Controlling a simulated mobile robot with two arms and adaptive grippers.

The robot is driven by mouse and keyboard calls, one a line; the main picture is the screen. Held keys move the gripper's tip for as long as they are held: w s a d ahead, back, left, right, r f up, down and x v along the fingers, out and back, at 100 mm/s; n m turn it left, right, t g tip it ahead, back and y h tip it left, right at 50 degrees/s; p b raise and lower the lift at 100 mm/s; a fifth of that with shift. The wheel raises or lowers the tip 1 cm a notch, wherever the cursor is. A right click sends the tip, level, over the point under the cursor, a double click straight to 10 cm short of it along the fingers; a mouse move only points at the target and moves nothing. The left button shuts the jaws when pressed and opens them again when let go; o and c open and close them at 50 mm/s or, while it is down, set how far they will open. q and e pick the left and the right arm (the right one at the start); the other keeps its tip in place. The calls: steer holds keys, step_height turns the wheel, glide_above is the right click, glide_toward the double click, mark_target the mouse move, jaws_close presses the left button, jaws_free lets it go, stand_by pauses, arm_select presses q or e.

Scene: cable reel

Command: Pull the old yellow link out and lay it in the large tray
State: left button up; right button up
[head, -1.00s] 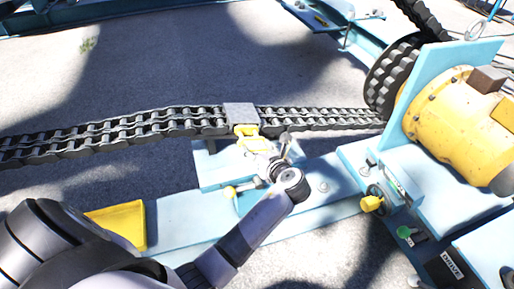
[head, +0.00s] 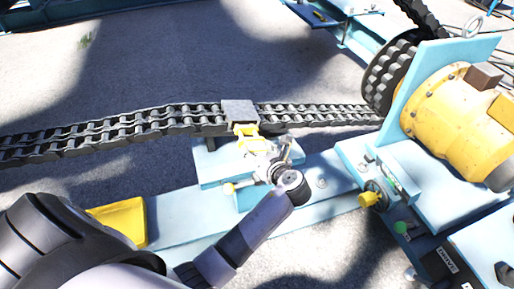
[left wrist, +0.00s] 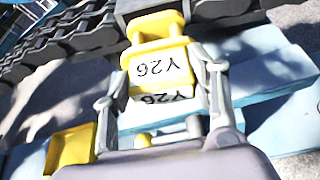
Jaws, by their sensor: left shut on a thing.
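The yellow link (head: 246,130), marked Y26, is at the near side of the dark chain, beside a grey block (head: 239,111). In the left wrist view the link (left wrist: 160,65) stands between my two fingers. My left gripper (head: 262,147) is shut on it; the gripper also shows in the left wrist view (left wrist: 165,80). The link's far end is close to the chain; whether it still touches the chain I cannot tell. A yellow tray (head: 122,221) lies at the left on the blue beam and shows in the left wrist view (left wrist: 70,153). My right gripper is not in view.
The double roller chain (head: 120,130) runs across the view to a dark sprocket (head: 385,75) at the right. A yellow motor (head: 455,105) stands there on a blue frame. The blue beam (head: 185,220) between tray and gripper looks mostly clear.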

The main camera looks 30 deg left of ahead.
arm_select(q)
steer(key=shift+s+d+r+p, duration=0.15)
steer(key=shift+s+d+p, duration=0.3)
steer(key=shift+d+p, duration=0.1)
steer(key=shift+s+d+p, duration=0.3)
steer(key=shift+s+d, duration=0.05)
steer(key=shift+d, duration=0.1)
steer(key=shift+s+d+p, duration=1.6)
steer(key=shift+s+d, duration=0.05)
steer(key=shift+d, duration=0.25)
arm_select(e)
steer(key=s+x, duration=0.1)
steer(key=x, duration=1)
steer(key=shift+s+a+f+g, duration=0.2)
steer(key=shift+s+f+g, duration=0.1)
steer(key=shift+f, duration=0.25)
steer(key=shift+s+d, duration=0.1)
